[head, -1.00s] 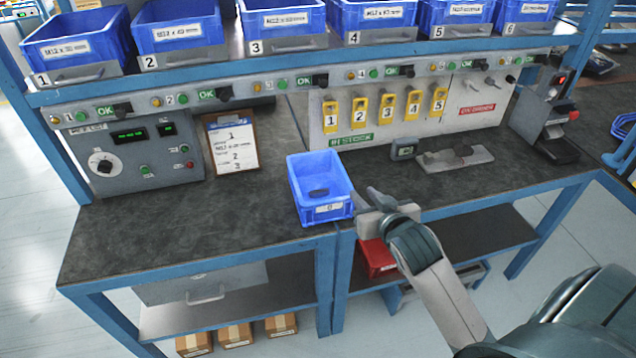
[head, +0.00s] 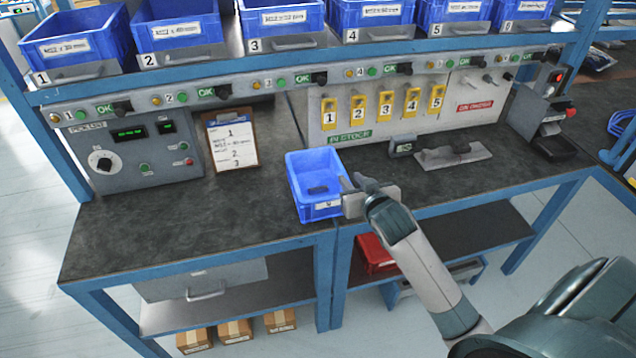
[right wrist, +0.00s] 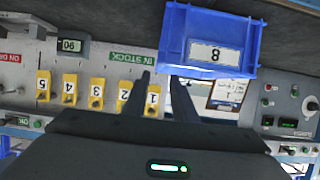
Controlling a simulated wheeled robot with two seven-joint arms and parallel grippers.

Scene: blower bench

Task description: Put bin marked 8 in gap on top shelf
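The blue bin marked 8 (head: 319,207) stands upright on the bench near its front edge, with a small dark item inside. In the right wrist view, which is upside down, the bin (right wrist: 210,25) shows its label with the 8. My right gripper (head: 352,187) is at the bin's right side, close to the rim. Its fingers (right wrist: 163,80) are apart, one on each side of the line of the bin's side wall; I cannot tell whether they touch it. The top shelf (head: 240,77) holds bins 1 to 6; no gap shows in view. My left gripper is not in view.
A clipboard (head: 231,143) and a control box (head: 135,160) stand left of the bin. Yellow tags (head: 384,106) hang on a panel behind. A grey fixture (head: 453,157) lies to the right. A red bin (head: 376,253) is below. The left bench top is clear.

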